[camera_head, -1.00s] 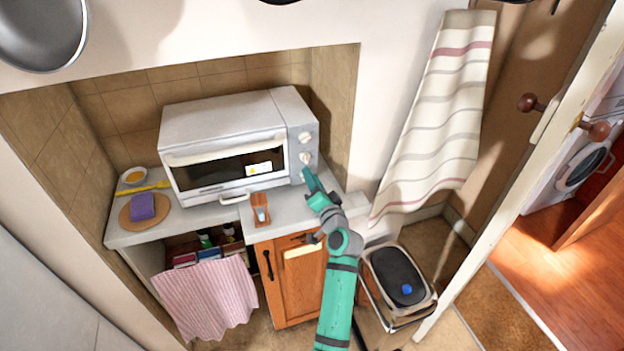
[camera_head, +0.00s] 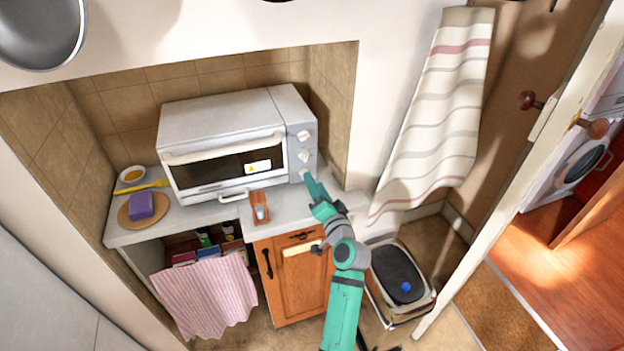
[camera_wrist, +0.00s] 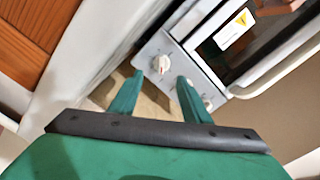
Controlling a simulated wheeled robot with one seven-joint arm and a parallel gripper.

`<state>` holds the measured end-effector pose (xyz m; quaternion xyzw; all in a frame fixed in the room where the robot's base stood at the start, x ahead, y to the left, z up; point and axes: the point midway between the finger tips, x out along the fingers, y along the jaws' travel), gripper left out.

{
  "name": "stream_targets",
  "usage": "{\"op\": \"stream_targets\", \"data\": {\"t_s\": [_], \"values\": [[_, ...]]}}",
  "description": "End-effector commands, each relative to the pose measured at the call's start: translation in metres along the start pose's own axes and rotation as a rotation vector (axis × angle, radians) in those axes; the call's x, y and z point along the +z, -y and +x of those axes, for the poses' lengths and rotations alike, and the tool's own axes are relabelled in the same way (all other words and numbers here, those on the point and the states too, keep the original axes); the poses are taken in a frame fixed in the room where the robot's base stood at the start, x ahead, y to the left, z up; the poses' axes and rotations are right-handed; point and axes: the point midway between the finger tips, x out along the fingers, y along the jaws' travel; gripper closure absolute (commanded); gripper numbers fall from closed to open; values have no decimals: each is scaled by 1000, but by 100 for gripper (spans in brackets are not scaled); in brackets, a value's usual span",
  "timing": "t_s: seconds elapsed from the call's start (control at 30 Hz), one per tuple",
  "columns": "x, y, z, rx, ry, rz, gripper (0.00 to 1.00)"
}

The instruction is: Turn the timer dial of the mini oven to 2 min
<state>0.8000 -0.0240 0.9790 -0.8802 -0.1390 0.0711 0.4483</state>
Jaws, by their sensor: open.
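The mini oven (camera_head: 222,118) is white-grey and stands on the counter in the niche, door shut. In the wrist view, one dial (camera_wrist: 160,64) shows beyond the gap between the fingertips of my gripper (camera_wrist: 157,78).
A small wooden holder (camera_head: 260,207) stands on the counter (camera_head: 285,213) before the oven. A purple sponge (camera_head: 142,205) lies on a round board at the left. The niche's right wall (camera_head: 333,110) is close beside the panel. A bin (camera_head: 398,280) stands below right.

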Motion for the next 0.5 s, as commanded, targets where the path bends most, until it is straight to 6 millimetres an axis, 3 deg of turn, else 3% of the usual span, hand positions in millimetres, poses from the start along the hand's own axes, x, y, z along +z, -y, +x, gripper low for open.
{"op": "stream_targets", "data": {"t_s": [0.2, 0.5], "values": [[1, -1, -41, 1, 0, 1, 57], [0, 0, -65, 1, 0, 0, 57]]}}
